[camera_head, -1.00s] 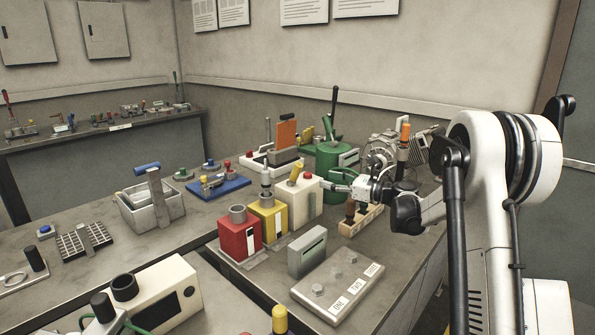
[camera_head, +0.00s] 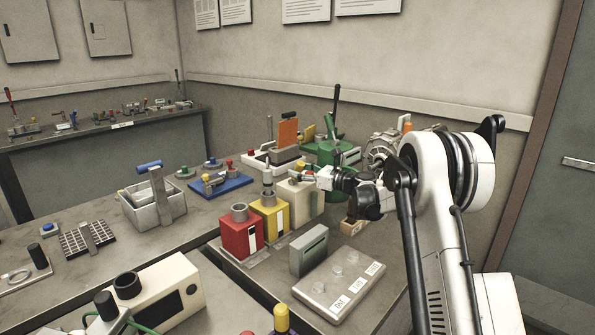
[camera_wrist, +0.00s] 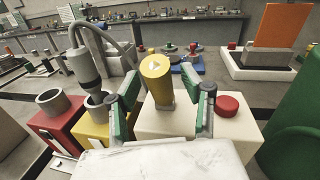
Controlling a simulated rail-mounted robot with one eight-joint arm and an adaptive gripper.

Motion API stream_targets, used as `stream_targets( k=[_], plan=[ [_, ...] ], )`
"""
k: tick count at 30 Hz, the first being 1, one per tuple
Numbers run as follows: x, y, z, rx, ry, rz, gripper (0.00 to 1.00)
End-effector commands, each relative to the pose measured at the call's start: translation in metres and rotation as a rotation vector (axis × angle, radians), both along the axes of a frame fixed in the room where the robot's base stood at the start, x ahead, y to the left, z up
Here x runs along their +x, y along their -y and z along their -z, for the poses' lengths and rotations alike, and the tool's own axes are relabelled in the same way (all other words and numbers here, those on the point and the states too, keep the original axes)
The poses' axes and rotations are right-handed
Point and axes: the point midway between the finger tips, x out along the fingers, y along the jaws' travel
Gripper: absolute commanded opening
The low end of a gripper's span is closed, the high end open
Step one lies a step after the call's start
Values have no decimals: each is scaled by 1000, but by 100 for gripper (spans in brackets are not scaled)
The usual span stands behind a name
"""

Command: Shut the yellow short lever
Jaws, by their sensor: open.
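The yellow short lever (camera_wrist: 157,82) stands on top of a cream box (camera_wrist: 180,121), tilted slightly, with a round yellow end. In the head view only a little of the lever (camera_head: 299,169) shows above the cream box (camera_head: 302,198). My gripper (camera_wrist: 162,97) is open, its two green-padded fingers to the left and right of the lever in the wrist view. The lever appears between or just beyond the fingertips; I see no clear contact. In the head view my gripper (camera_head: 298,177) is at the box's top and hides part of it.
A red button (camera_wrist: 227,105) sits right of the lever on the cream box. A yellow box (camera_head: 268,221) and a red box (camera_head: 240,238) stand to the left. A green cylinder (camera_wrist: 295,125) is close on the right.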

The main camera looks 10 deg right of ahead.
Motion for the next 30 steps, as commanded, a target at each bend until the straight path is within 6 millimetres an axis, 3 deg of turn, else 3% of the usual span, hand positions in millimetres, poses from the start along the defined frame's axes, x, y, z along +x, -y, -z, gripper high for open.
stream_targets(
  k=[12, 22, 30],
  plan=[
    [5, -6, 0, 0, 0, -1, 42],
    [5, -6, 0, 0, 0, -1, 0],
    [5, -6, 0, 0, 0, -1, 0]
  ],
)
